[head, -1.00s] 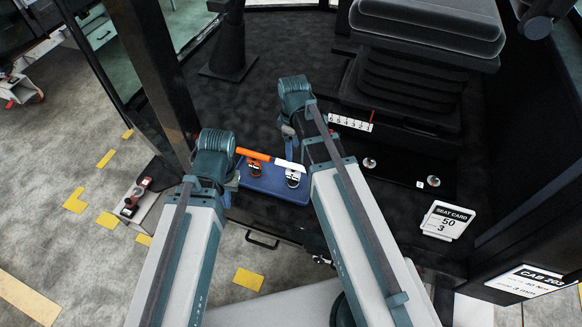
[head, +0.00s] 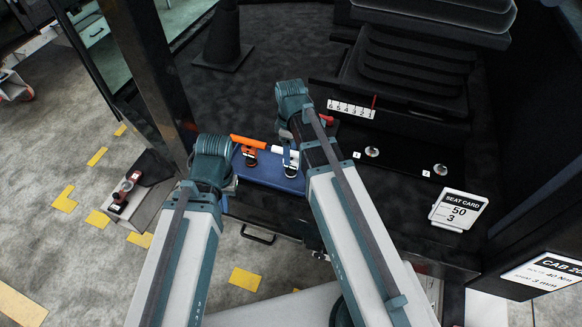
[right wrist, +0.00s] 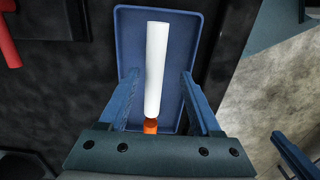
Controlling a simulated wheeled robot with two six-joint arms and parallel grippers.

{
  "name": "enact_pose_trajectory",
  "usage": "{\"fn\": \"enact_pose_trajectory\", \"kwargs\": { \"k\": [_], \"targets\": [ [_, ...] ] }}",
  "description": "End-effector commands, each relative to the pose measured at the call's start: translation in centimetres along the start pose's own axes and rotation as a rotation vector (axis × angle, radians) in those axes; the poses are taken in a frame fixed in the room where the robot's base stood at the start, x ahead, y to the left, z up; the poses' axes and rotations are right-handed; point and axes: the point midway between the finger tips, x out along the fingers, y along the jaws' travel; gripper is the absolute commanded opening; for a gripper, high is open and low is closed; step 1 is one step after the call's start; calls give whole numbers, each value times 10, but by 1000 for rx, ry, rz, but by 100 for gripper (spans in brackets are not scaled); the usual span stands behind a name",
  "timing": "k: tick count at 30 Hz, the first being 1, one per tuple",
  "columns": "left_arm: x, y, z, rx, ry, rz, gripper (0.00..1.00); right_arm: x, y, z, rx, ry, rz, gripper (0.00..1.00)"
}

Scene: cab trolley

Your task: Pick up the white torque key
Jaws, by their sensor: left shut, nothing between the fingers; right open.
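The white torque key (head: 284,155) lies at the blue tray (head: 268,178), in line with an orange handle (head: 246,141). In the right wrist view the key (right wrist: 157,65) is a plain white cylinder lengthwise over the tray (right wrist: 189,27), with an orange piece (right wrist: 151,126) at its near end. My right gripper (head: 289,157) is open above the key; in the wrist view its fingers (right wrist: 158,76) stand either side, apparently apart from it. My left gripper (head: 229,188) is shut and empty by the tray's left edge. My right gripper partly hides the key in the head view.
A seat (head: 420,60) on a bellows base stands behind. A numbered scale (head: 351,109) with a red pointer, two silver knobs (head: 372,152) and a seat card (head: 459,209) lie to the right. A dark post (head: 143,75) rises at the left near my left arm.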

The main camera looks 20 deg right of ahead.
Motion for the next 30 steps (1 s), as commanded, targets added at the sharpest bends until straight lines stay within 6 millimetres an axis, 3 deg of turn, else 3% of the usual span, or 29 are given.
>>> {"fn": "enact_pose_trajectory", "kwargs": {
  "k": [7,18,27,30],
  "targets": [
    [8,1,0,0,0,0,0,8,2,0,0,0,0,65],
    [50,5,-3,1,0,0,0,50,8,-1,0,0,0,65],
    [50,5,-3,1,0,0,0,51,8,-1,0,0,0,65],
    [50,5,-3,1,0,0,0,51,8,-1,0,0,0,51]
  ]
}}
